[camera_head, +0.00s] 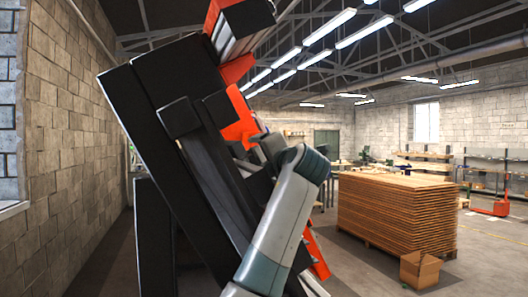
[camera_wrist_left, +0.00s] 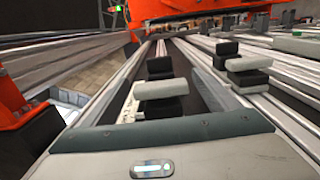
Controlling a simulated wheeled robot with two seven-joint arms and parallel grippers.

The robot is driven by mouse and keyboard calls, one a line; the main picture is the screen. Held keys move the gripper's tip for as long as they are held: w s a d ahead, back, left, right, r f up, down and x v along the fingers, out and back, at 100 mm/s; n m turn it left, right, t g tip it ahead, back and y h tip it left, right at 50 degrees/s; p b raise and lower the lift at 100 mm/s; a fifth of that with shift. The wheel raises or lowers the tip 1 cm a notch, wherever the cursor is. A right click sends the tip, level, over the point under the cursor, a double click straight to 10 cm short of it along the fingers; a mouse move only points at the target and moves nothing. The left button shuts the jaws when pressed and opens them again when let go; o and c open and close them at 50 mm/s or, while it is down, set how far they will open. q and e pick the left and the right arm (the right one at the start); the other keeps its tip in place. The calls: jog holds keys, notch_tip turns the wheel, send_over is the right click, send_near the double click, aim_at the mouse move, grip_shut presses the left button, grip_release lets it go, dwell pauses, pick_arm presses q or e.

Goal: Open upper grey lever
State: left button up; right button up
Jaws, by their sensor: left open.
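My left arm comes up through the middle of the head view. Its left gripper (camera_head: 266,150) is open, partly hidden behind the wrist, close against the tilted black machine frame (camera_head: 190,150). In the left wrist view two grey bars on black blocks stand apart between long metal rails: a nearer grey bar (camera_wrist_left: 160,89) in the middle and another grey bar (camera_wrist_left: 249,63) to the right. I cannot tell which of them is the upper grey lever. I see nothing held. My right gripper is not in view.
Orange machine parts (camera_wrist_left: 180,28) cross the far end of the rails. A brick wall (camera_head: 75,130) stands left of the machine. A stack of brown boards (camera_head: 395,215) and a cardboard box (camera_head: 420,269) stand to the right. Some grey floor around them is clear.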

pick_arm(q)
jog(key=shift+w, duration=0.25)
jog(key=shift+c, duration=0.7)
jog(key=c, duration=0.9)
jog(key=shift+f+y+b, duration=0.3)
jog(key=shift+y+b, duration=0.1)
jog(key=shift+b, duration=0.3)
jog(key=shift+n+t+y+b, duration=0.5)
jog(key=shift+n+y+b, duration=0.1)
jog(key=shift+y+b, duration=0.35)
jog(key=shift+r+n+t+y+b, duration=0.15)
jog(key=shift+n+t+y+b, duration=0.45)
jog(key=shift+y, duration=0.35)
